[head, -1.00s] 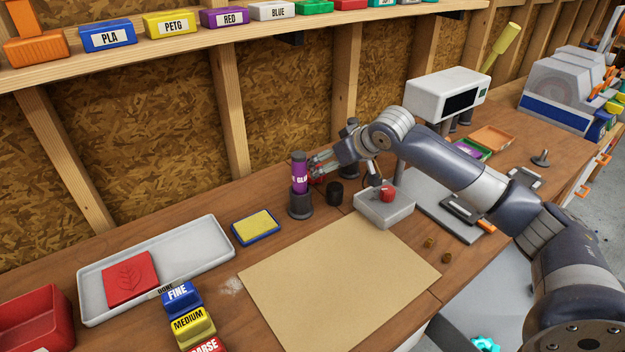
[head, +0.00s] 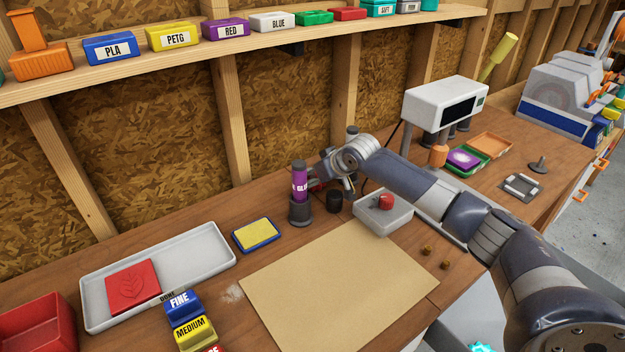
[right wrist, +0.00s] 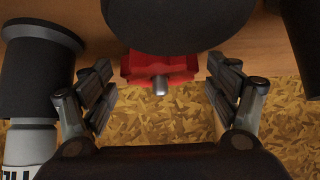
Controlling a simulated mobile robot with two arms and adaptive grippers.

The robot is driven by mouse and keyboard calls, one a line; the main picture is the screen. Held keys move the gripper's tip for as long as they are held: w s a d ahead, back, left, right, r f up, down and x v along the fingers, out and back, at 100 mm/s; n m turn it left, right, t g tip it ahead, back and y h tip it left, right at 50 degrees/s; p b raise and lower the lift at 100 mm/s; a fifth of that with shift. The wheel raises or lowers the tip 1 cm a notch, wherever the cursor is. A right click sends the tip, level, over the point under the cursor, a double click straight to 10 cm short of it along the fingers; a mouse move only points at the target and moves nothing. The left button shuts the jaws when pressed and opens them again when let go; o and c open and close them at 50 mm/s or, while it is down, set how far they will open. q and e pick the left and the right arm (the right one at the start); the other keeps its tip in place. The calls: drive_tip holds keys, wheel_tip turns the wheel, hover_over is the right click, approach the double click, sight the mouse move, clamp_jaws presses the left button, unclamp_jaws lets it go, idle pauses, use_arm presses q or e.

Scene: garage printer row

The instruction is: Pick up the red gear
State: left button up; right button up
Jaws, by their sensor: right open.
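The red gear (right wrist: 160,68) shows in the right wrist view, with a short metal shaft at its middle. A large dark round shape hides part of it. My right gripper (right wrist: 160,95) is open, with one finger on each side of the gear and a gap to each. In the head view my right gripper (head: 338,183) is near the wall, just right of the purple glue stick (head: 299,182). A bit of red (head: 316,185) shows there, mostly hidden. My left gripper is not in view.
The glue stick stands in a dark holder (head: 300,212) close to the gripper. A small black cup (head: 334,203) stands in front of it. A pale grey box (head: 382,222) with a red piece (head: 386,202) is to the right. A tan mat (head: 335,285) lies bare.

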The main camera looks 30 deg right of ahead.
drive_tip(key=c, duration=1.1)
drive_tip(key=shift+c, duration=0.2)
drive_tip(key=shift+r, duration=0.15)
